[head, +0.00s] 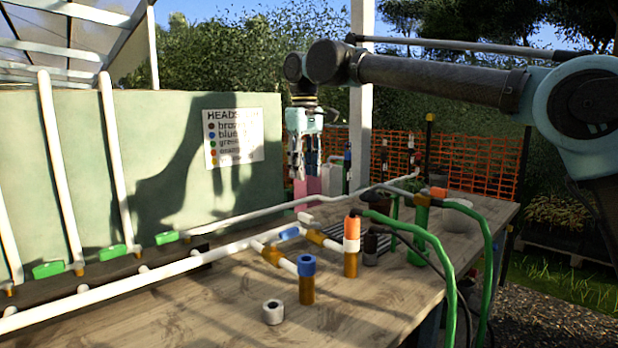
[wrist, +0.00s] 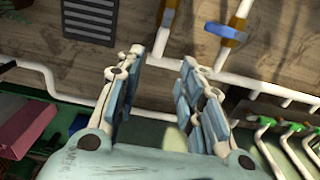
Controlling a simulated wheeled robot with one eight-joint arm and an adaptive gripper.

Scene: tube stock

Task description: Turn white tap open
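A short white piece (head: 306,218), which looks like the white tap's handle, sits by the white pipe (head: 235,246) on the wooden bench. It is just beyond a blue tap handle (head: 289,234). I cannot tell its exact angle to the pipe. My gripper (head: 304,176) hangs fingers-down above and behind this piece, apart from it. In the wrist view the gripper (wrist: 160,78) has its fingers spread with nothing between them. The blue handle (wrist: 226,32) shows there at the upper right; I cannot make out the white tap for certain.
Several green handles (head: 111,252) line the pipes at the left. A blue-topped post (head: 307,279), an orange-topped post (head: 351,246), a white roll (head: 273,312) and green hoses (head: 438,252) stand on the bench (head: 215,312). A pink container (head: 313,186) is behind the gripper.

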